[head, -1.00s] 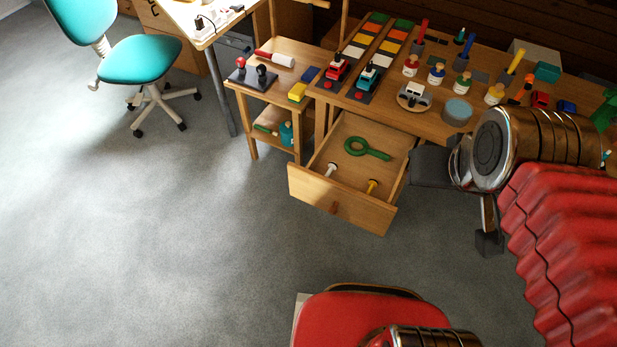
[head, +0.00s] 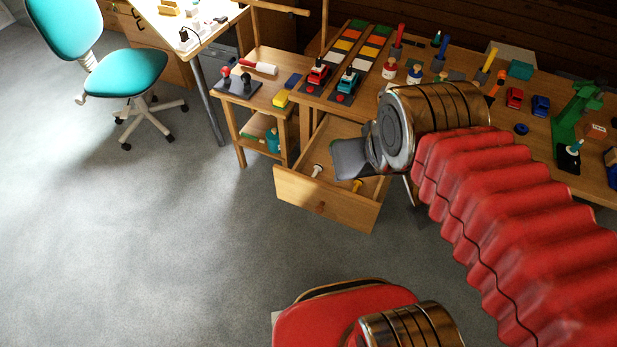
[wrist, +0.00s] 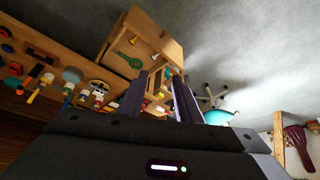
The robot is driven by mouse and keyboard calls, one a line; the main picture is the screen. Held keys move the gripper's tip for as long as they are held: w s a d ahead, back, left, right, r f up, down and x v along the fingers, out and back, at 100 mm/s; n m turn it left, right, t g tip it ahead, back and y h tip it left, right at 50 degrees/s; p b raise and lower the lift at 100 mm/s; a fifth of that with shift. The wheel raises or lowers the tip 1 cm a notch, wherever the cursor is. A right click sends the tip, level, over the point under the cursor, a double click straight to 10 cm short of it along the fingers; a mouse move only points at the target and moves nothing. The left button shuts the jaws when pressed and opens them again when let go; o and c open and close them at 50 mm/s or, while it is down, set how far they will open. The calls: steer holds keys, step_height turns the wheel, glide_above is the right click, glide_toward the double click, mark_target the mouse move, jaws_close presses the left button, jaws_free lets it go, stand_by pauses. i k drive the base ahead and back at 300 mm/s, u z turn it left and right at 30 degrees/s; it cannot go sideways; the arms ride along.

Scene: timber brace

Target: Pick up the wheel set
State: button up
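The open wooden drawer (head: 325,203) holds a small white spool-like piece (head: 317,171) and a small yellow one (head: 357,186). Either could be a wheel set; I cannot tell which. A green ring-shaped tool with a handle (wrist: 127,57) also lies in the drawer in the wrist view; my arm hides it in the head view. My gripper (head: 350,158) is over the drawer's right part in the head view, its fingers hard to make out. In the wrist view my gripper (wrist: 160,80) has its two fingers apart with nothing between them.
The workbench (head: 455,78) behind the drawer carries several toy cars, pegs, coloured tiles and a green machine (head: 578,110). A small side shelf (head: 262,98) stands left of the drawer. A teal chair (head: 125,72) is further left.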

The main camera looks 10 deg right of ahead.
mark_target(317, 168)
steer(key=k, duration=1.3)
steer(key=u, duration=0.6)
steer(key=i, duration=2.5)
steer(key=z, duration=0.65)
